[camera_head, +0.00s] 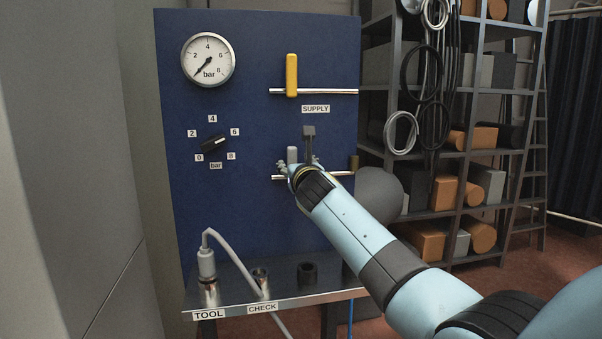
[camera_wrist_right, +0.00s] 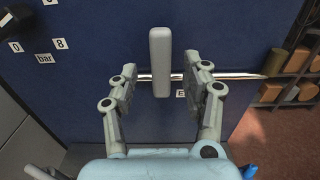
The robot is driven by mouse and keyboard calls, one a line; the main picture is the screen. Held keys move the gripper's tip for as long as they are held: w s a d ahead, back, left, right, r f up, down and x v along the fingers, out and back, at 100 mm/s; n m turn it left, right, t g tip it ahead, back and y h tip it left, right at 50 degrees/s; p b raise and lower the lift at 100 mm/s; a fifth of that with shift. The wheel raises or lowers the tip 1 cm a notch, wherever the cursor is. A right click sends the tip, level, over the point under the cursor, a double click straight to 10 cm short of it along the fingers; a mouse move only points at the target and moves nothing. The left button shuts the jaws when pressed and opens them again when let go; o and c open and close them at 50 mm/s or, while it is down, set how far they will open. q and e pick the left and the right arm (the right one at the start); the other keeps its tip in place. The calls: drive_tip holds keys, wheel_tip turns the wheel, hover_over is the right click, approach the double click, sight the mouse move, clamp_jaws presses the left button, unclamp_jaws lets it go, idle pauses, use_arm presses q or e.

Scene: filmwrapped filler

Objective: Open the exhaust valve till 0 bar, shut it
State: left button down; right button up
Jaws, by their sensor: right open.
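The grey exhaust valve lever (camera_head: 292,155) stands upright across its horizontal pipe on the blue panel. In the right wrist view the lever (camera_wrist_right: 160,62) stands between the fingers, with a gap on each side. My right gripper (camera_head: 297,162) is open around it; the fingers (camera_wrist_right: 162,78) do not appear to touch it. The label below is mostly hidden, with only an "E" showing. The round pressure gauge (camera_head: 208,58) has its needle pointing lower left, near the zero end. My left gripper is not in view.
A yellow supply lever (camera_head: 292,75) stands upright across the upper pipe. A black regulator knob (camera_head: 214,142) points toward 6. A grey hose plug (camera_head: 207,262) sits in the TOOL socket on the metal ledge (camera_head: 330,290). A loaded shelf (camera_head: 480,130) stands at right.

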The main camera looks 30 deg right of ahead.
drive_tip(key=v, duration=0.6)
drive_tip(key=shift+s, duration=0.35)
drive_tip(key=s+f+m+g+y+b, duration=0.1)
drive_tip(key=s+f+g+b, duration=0.35)
drive_tip(key=f, duration=1.05)
drive_tip(key=s+f+m+b, duration=0.1)
drive_tip(key=s+f, duration=0.6)
drive_tip(key=f, duration=0.7)
drive_tip(key=s+f+m+g+y+b, duration=0.1)
drive_tip(key=s+f+g+b, duration=0.35)
drive_tip(key=f, duration=1.05)
drive_tip(key=s+f+m+g+b, duration=0.25)
drive_tip(key=s+f+m, duration=0.55)
drive_tip(key=s+f, duration=1.3)
drive_tip(key=s+f+m+g+b, duration=0.1)
drive_tip(key=s+f+m, duration=0.3)
drive_tip(key=s+m, duration=0.3)
drive_tip(key=s+f+m+g+y+b, duration=0.1)
drive_tip(key=s+f+m+g, duration=0.1)
drive_tip(key=s+f+m, duration=0.2)
drive_tip(key=s+f+m+g, duration=0.2)
drive_tip(key=s+f+m, duration=0.2)
drive_tip(key=s+m, duration=0.7)
drive_tip(key=s, duration=0.6)
drive_tip(key=shift+s+d+y+b, duration=0.3)
drive_tip(key=shift+d+b, duration=0.05)
drive_tip(key=shift+b, duration=0.05)
